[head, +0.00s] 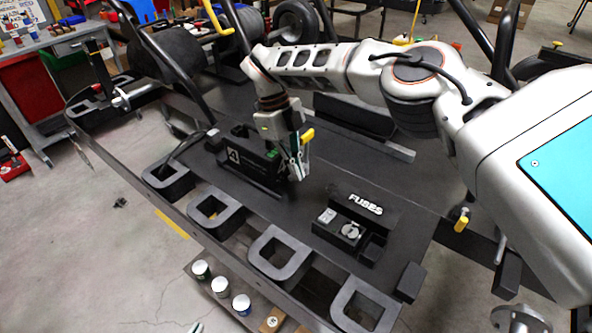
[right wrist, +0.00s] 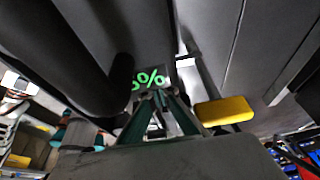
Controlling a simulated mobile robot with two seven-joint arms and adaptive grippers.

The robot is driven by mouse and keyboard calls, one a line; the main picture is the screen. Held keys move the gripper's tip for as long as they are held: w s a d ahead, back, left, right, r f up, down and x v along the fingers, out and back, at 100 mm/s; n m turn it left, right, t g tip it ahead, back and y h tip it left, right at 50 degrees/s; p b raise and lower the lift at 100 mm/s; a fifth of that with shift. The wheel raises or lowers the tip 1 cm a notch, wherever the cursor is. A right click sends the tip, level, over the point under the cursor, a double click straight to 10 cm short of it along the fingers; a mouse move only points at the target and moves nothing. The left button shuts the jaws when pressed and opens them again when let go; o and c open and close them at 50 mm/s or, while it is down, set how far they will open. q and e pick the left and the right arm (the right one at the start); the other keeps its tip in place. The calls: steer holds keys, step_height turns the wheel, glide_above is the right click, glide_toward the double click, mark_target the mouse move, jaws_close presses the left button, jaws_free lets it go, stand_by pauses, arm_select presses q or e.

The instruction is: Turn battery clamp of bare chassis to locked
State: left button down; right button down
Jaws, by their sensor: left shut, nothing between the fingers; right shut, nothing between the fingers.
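The battery (head: 240,160) is a black box with a white logo on the dark chassis plate. Its green percent display (right wrist: 150,78) shows in the right wrist view, just beyond my fingers. The battery clamp's yellow handle (head: 307,135) stands up beside my right gripper (head: 297,172). In the right wrist view the yellow handle (right wrist: 225,111) is to the right of the fingertips (right wrist: 157,97). My right gripper is shut and empty; whether it touches the clamp I cannot tell. The clamp's base is hidden behind the gripper. Only the tip of my left gripper (head: 196,327) shows, shut, at the bottom edge.
An open fuse box (head: 350,222) sits on the plate to the right of the battery. Square loop brackets (head: 217,212) line the chassis's near side. Small cans (head: 221,287) stand below the near edge. Dark frame tubes (head: 165,60) rise behind. A grey cart (head: 68,42) stands at left.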

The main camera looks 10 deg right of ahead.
steer(key=shift+r, duration=0.1)
stand_by(0.5)
steer(key=v, duration=0.6)
steer(key=shift+w+a+r, duration=0.1)
steer(key=shift+w, duration=0.05)
steer(key=shift+a+r, duration=0.1)
steer(key=shift+r, duration=0.35)
